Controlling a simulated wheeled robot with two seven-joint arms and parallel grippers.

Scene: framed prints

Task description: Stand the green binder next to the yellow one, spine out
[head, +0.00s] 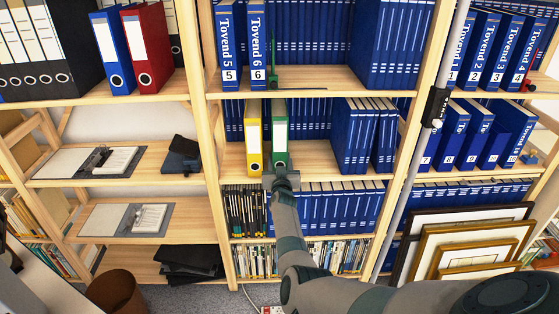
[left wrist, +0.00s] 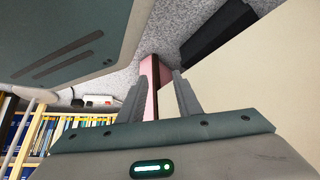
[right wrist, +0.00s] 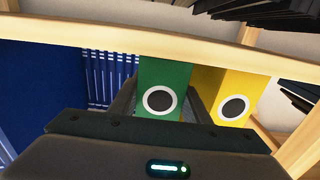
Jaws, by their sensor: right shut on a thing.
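The yellow binder (head: 253,138) stands upright on the middle shelf, spine with white label and ring hole facing out. The green binder (head: 280,130) stands upright just to its right, spine also out, on the same shelf. My right gripper (head: 282,181) is at the green binder's lower front. In the right wrist view its fingers are shut on the green binder (right wrist: 163,85), one on each side, with the yellow binder (right wrist: 230,95) close beside it. My left gripper (left wrist: 163,82) is open, away from the shelf; nothing appears held between its fingers.
Blue volumes (head: 355,135) stand to the right on the same shelf, with bare board between. A shelf upright (head: 212,140) is left of the yellow binder. Framed prints (head: 465,240) lean at lower right. A brown bin (head: 117,295) stands at lower left.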

